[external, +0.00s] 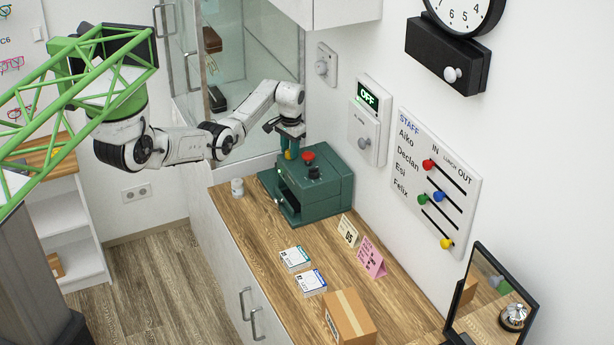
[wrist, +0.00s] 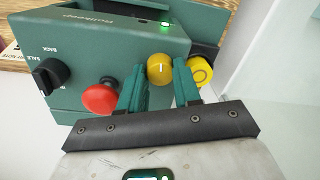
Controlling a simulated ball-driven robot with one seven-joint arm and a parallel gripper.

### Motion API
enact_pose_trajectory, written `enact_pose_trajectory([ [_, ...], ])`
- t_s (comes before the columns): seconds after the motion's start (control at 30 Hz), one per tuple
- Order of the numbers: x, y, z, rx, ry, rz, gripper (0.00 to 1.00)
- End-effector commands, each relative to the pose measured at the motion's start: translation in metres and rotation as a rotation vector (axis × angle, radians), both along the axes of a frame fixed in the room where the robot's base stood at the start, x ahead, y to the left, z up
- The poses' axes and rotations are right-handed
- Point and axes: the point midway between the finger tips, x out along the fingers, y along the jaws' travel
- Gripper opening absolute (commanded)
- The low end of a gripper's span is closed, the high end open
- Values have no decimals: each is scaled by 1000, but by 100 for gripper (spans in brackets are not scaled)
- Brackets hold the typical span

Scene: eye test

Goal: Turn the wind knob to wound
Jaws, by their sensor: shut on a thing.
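A round yellow knob (wrist: 160,67) with a pale pointer line sits on the teal machine (external: 322,197). My gripper (wrist: 159,78) is shut on this knob, one teal finger on each side of it. In the external view my gripper (external: 290,146) reaches down to the top of the machine, and its fingers partly cover the knob. I cannot read any label that names a wind knob or marks wound.
Beside the held knob are a red mushroom button (wrist: 100,96), a black selector knob (wrist: 47,75) and a yellow ring (wrist: 201,72). A cardboard box (external: 350,317) stands on the counter.

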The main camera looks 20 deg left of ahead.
Motion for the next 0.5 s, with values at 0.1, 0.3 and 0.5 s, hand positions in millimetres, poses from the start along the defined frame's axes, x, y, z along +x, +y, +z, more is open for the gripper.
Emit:
enact_pose_trajectory([
  [0.1,1,1,2,1,-5,-109,2],
  [0.3,1,1,2,1,-6,-299,2],
  [0.5,1,1,2,1,-6,-488,2],
])
